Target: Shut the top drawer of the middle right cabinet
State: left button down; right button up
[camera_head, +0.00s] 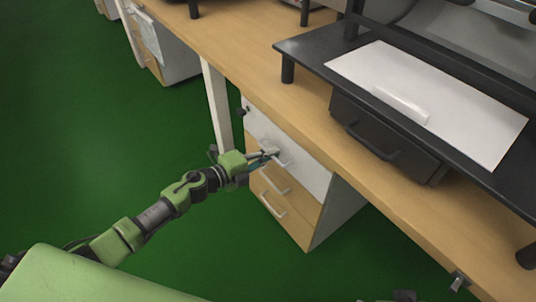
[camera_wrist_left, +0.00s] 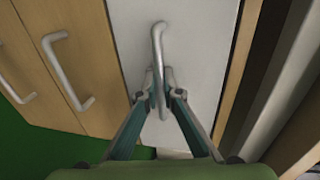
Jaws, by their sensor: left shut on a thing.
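The cabinet (camera_head: 340,208) stands under the desk, with a white-fronted top drawer (camera_head: 309,172) above two wood-fronted drawers. The white front also shows in the left wrist view (camera_wrist_left: 200,50). It looks about flush with the wood fronts beside it, but I cannot tell whether a small gap remains. My left gripper (camera_head: 273,154) is at this drawer's silver bar handle (camera_wrist_left: 157,35). In the left wrist view its fingertips (camera_wrist_left: 159,84) are shut on the handle. My right gripper is not recognisable in either view.
The wooden desk (camera_head: 235,60) overhangs the cabinet. A black raised shelf (camera_head: 310,55) with a white panel (camera_head: 440,100) stands on it, above a dark drawer box (camera_head: 385,140). A desk leg (camera_head: 217,105) is left of the cabinet. Green floor (camera_head: 80,130) is clear at left.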

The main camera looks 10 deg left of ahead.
pick_arm(q)
jog(key=c, duration=2.5)
grip_release()
jog(key=shift+w+d, duration=0.1)
jog(key=shift+w, duration=0.1)
jog(key=shift+s, duration=0.2)
jog(key=v, duration=1.1)
jog(key=shift+s+a+r, duration=0.2)
jog(key=shift+a, duration=0.1)
